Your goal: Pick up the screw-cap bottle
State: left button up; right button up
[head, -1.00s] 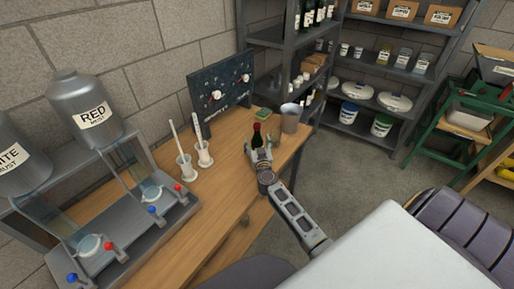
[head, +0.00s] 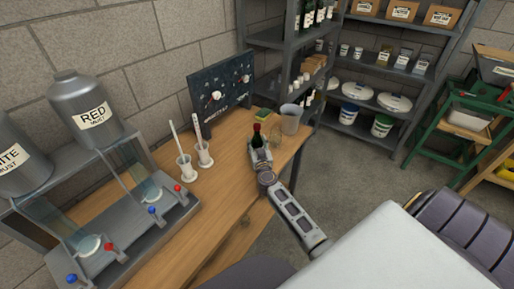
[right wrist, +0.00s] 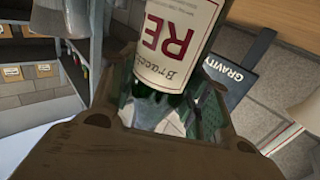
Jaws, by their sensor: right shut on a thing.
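The dark bottle with a red top (head: 256,135) is upright at the far part of the wooden bench, near its right edge. My right gripper (head: 259,155) is at the bottle, shut on it. In the right wrist view the bottle (right wrist: 172,45) fills the upper middle, with a cream label and large red letters, between the fingers of my gripper (right wrist: 165,115). Whether its base touches the bench is hidden by the gripper. My left gripper is not in view.
The wooden bench (head: 222,200) holds a grey cup (head: 290,119), a green-and-yellow sponge (head: 263,114), two white cylinders with rods (head: 203,153) and a dispenser stand with a RED tank (head: 92,110). A dark board (head: 221,90) stands behind. Shelves are at the back.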

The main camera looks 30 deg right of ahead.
aim_at(257, 125)
jog(key=shift+r, duration=0.15)
jog(key=shift+r+p, duration=0.75)
jog(key=shift+r, duration=0.15)
notch_tip(257, 125, up, 2)
jog(key=shift+r+p, duration=0.1)
jog(key=shift+p, duration=0.7)
notch_tip(257, 125, up, 3)
jog(key=shift+p, duration=1.1)
jog(key=shift+r+p, duration=0.6)
jog(key=shift+r, duration=0.3)
jog(key=shift+r+p, duration=0.35)
jog(key=shift+r, duration=0.15)
